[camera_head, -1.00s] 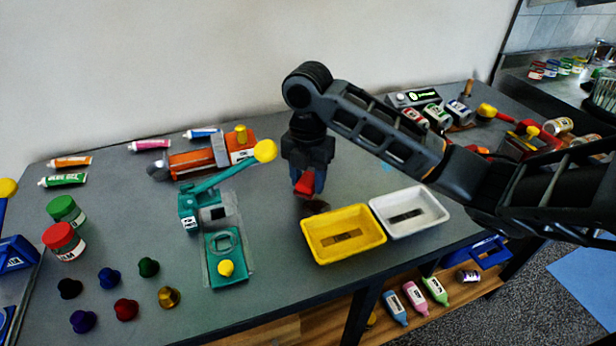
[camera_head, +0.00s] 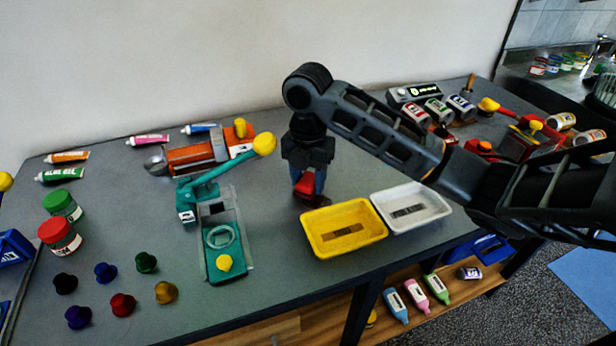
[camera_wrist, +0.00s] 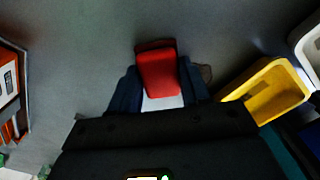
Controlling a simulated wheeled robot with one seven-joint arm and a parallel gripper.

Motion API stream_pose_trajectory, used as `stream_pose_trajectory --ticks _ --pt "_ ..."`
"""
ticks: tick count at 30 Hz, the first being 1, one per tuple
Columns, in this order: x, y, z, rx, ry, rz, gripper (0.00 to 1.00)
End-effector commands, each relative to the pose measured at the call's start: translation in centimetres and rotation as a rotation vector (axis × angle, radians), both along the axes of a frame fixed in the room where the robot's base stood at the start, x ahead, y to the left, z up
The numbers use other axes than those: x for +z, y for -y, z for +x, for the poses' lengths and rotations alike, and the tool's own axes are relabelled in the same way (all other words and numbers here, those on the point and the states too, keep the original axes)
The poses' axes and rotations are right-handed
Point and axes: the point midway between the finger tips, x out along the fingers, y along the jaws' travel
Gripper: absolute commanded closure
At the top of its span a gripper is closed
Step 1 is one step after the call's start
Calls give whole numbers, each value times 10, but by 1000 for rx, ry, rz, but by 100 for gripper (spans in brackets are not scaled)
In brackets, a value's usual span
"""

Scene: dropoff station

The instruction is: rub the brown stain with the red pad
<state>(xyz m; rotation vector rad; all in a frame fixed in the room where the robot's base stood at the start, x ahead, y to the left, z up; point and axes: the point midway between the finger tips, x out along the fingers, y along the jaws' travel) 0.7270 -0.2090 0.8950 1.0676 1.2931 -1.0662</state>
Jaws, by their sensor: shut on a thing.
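My gripper (camera_head: 308,178) points down at the table behind the yellow tray and is shut on the red pad (camera_head: 305,188). In the wrist view the pad (camera_wrist: 157,72) sits between the two dark fingers, with a pale part below it. The pad is at or very near the tabletop; contact is hard to tell. The brown stain (camera_head: 320,202) shows as a small dark patch at the pad's right and front edge. It also shows in the wrist view (camera_wrist: 206,73), just right of the pad, partly hidden by the right finger and pad.
The yellow tray (camera_head: 343,246) stands close in front of the stain, with the white tray (camera_head: 421,219) to its right. A teal press (camera_head: 225,262) and an orange tool (camera_head: 193,162) stand to the left. The grey table (camera_head: 265,190) is bare just left of my gripper.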

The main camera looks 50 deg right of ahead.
Motion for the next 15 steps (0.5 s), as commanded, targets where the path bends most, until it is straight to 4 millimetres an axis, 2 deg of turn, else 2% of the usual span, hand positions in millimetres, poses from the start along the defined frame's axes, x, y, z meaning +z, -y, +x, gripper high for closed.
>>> stream_pose_trajectory --ticks 6,15 --pt "-1 -1 -2 0 0 1 78" --pt "-1 -15 -22 0 1 0 78"
